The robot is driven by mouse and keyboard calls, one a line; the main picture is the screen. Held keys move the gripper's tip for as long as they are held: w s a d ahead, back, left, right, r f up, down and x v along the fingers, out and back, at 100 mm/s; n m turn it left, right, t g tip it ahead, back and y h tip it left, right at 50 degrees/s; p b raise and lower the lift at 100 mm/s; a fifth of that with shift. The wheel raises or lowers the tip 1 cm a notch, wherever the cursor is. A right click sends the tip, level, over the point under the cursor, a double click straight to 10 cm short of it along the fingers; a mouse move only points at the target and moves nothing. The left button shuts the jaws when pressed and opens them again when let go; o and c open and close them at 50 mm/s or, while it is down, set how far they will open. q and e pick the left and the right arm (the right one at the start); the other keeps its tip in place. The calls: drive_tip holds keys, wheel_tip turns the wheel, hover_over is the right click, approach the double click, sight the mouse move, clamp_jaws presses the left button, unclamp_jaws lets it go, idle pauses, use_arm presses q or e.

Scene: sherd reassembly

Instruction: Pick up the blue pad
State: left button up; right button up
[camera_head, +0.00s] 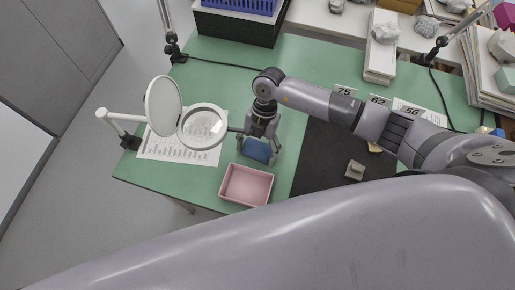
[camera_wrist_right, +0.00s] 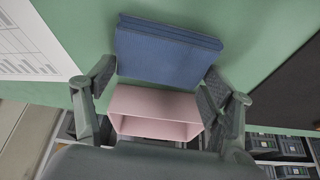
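The blue pad (camera_head: 257,150) is a small flat block on the green table, just behind the pink tray. In the right wrist view the pad (camera_wrist_right: 167,52) appears at and beyond the fingertips, with layered lines along one edge. My right gripper (camera_head: 261,139) points down over the pad. Its fingers are spread wide, one towards each side of the pad in the wrist view (camera_wrist_right: 158,82). I cannot tell whether either finger touches it. My left gripper is not in view.
The pink tray (camera_head: 224,190) looks empty beside the gripper. A magnifier (camera_head: 202,126) on a stand and a printed sheet (camera_head: 172,151) are to the left. A dark mat (camera_head: 322,167) with a grey sherd (camera_head: 355,170) lies right. A blue crate (camera_head: 240,5) stands behind.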

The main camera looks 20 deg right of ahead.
sight(260, 143)
drive_tip(key=c, duration=0.5)
drive_tip(key=shift+r+b, duration=0.3)
drive_tip(key=shift+r, duration=0.15)
drive_tip(key=w+d+b, duration=0.2)
drive_tip(key=w, duration=0.1)
drive_tip(key=shift+w+d, duration=0.1)
drive_tip(key=shift+d, duration=0.25)
wheel_tip(260, 143, up, 14)
drive_tip(key=shift+b, duration=0.45)
drive_tip(key=o, duration=0.5)
drive_tip(key=c, duration=0.5)
